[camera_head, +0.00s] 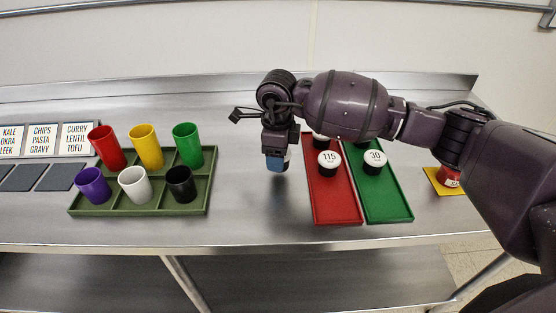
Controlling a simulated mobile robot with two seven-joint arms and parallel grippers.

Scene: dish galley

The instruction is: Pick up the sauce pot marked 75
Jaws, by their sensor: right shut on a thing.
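My right gripper (277,163) is over the bare counter, just left of the red tray (334,208). It points down and is shut on a sauce pot, which is mostly hidden behind the blue-tipped fingers; its number cannot be read. A sauce pot marked 115 (329,159) stands on the red tray. Behind it another pot (319,140) is mostly hidden by my arm. A sauce pot marked 30 (374,157) stands on the green tray (386,208). No mark 75 is readable. My left gripper is not in view.
An olive rack (140,209) holds several coloured cups at left. Label cards (42,140) and dark pads (55,178) lie farther left. A red item (448,177) sits on a yellow mat (436,184) at right. The steel counter (245,215) between rack and red tray is clear.

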